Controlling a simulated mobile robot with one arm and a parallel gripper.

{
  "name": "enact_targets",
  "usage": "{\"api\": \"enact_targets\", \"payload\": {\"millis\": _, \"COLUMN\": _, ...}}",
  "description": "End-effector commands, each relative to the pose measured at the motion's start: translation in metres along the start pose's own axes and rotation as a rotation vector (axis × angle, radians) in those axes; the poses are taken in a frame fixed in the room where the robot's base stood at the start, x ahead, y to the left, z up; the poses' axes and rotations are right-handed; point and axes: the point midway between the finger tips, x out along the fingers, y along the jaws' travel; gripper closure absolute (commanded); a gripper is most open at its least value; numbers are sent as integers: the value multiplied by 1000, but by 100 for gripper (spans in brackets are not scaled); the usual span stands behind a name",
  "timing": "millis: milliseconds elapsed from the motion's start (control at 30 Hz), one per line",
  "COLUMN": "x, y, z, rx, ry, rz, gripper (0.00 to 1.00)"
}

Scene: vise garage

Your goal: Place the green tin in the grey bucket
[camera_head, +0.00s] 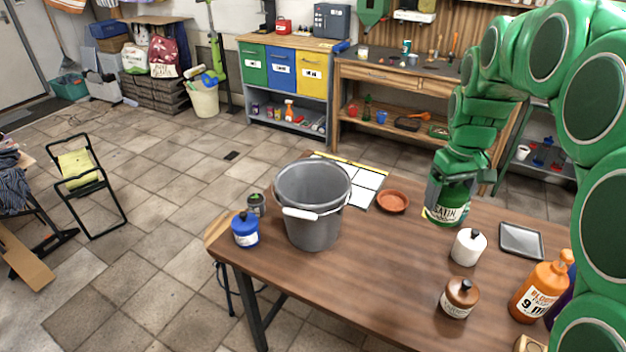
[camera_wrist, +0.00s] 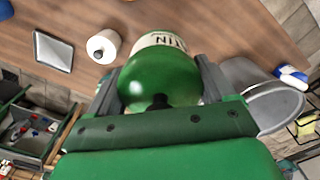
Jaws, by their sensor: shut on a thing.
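The green tin (camera_head: 447,212) with a cream label reading "SATIN" is held in my gripper (camera_head: 449,196), above the right half of the wooden table (camera_head: 400,262). In the wrist view the tin (camera_wrist: 158,78) sits between the two fingers of my gripper (camera_wrist: 158,90), which are shut on its sides. The grey bucket (camera_head: 312,222) stands upright on the left half of the table, with a white grip on its handle. It looks empty, though its bottom is hidden. The bucket also shows in the wrist view (camera_wrist: 262,95), apart from the tin.
A blue jar (camera_head: 245,230) and a dark can (camera_head: 256,205) stand left of the bucket. A terracotta saucer (camera_head: 392,201) lies between bucket and tin. A white jar (camera_head: 467,247), a brown jar (camera_head: 459,298), a grey tray (camera_head: 521,240) and an orange bottle (camera_head: 541,291) stand to the right.

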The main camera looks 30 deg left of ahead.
Motion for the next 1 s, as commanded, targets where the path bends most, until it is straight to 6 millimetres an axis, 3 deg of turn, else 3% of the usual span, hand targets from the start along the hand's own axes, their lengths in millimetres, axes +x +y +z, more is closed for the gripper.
{"api": "enact_targets", "payload": {"millis": 467, "x": -8, "y": -42, "z": -94, "rx": -186, "ry": -2, "rz": 10, "gripper": 75}}
{"api": "enact_targets", "payload": {"millis": 1000, "x": -8, "y": -134, "z": -193, "rx": -444, "ry": 1, "rz": 10, "gripper": 75}}
